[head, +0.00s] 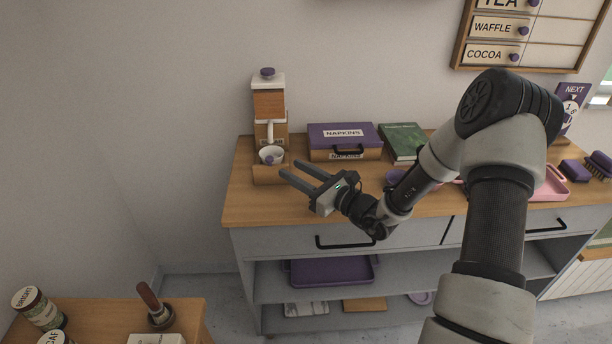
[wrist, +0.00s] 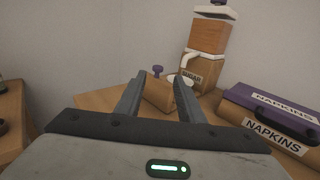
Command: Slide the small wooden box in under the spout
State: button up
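Behind the box stands a wood-and-white dispenser (head: 269,104) with a white spout (head: 270,131). A white cup (head: 272,152) is between the box and the dispenser, below the spout. My gripper (head: 290,168) is open and empty, pointing at the box from the right front. In the wrist view the box (wrist: 158,94) shows between the fingers, which partly hide it and the cup. I cannot tell if they touch the box.
A purple and wood napkins box (head: 344,137) stands right of the dispenser, with a green book (head: 404,141) beyond it. The wooden counter (head: 238,205) is bare at its left front. A side table (head: 95,318) with jars is at the lower left.

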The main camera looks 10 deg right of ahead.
jog(key=shift+v, duration=1.7)
jog(key=s+a+r+n+g+h+p, duration=0.1)
jog(key=s+a+r+n+g, duration=0.4)
jog(key=s+n, duration=0.4)
jog(key=s+a+r+n+g, duration=0.3)
jog(key=s+r+n+g, duration=0.3)
jog(key=s+n, duration=0.3)
jog(key=s+d+r+n+t+h+b, duration=0.1)
jog(key=s+d+r+n+t+h, duration=0.35)
jog(key=s+d+n+h, duration=0.75)
jog(key=s+d+r+m+g+p, duration=0.1)
jog(key=d+r+m+p, duration=0.1)
jog(key=r+p, duration=1.1)
jog(key=shift+d+r+m+y, duration=0.35)
jog(key=shift+d+r, duration=0.25)
jog(key=shift+r, duration=0.2)
jog(key=shift+d, duration=0.1)
